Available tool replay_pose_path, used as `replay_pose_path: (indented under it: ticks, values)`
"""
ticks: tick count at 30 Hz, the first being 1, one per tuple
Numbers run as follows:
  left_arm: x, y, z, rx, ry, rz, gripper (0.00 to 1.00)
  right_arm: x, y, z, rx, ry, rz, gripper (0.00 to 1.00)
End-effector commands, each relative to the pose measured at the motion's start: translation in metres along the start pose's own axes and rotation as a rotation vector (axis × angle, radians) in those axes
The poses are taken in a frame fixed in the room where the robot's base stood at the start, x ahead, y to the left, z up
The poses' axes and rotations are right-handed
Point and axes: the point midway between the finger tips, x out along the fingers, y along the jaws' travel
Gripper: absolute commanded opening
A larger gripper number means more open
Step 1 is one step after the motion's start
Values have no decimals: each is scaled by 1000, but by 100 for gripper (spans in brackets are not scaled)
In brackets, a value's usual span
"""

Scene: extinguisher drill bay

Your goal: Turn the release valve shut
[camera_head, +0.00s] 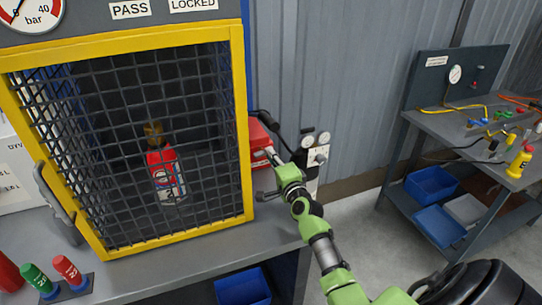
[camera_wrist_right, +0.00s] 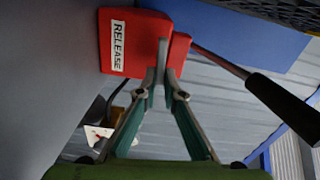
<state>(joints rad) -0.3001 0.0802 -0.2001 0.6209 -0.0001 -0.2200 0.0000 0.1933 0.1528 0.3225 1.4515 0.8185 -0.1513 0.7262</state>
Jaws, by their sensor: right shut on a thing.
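The release valve (camera_wrist_right: 133,45) is a red block with a white RELEASE label in the right wrist view. In the head view the red block (camera_head: 258,139) sits just right of the yellow-framed cage. My right gripper (camera_wrist_right: 161,76) is shut on a thin grey part of the valve, in front of the red body. In the head view my right gripper (camera_head: 272,157) reaches the red block from the right, its fingertips small and hard to make out. The gripped part's exact angle is unclear. My left gripper is not in view.
A black-handled lever (camera_wrist_right: 283,108) extends close beside the valve. The mesh cage (camera_head: 238,120) holds a small red and white extinguisher (camera_head: 165,175). Coloured cylinders (camera_head: 68,269) stand at the bench's front left. A second bench (camera_head: 462,125) is at the right.

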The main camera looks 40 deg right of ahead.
Motion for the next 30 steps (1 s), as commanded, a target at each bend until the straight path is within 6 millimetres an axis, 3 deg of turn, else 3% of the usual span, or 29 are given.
replay_pose_path:
  ticks: [9, 25, 26, 27, 30]
  values:
    - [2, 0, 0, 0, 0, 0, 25, 0, 3, 1, 112, -1, 2, 0]
    - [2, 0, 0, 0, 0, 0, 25, 0, 3, 1, 132, -1, 2, 0]
    - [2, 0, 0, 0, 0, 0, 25, 0, 3, 1, 132, -1, 2, 16]
    - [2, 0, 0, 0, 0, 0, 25, 0, 3, 1, 132, -1, 2, 25]
    - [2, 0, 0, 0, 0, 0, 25, 0, 3, 1, 131, -1, 1, 25]
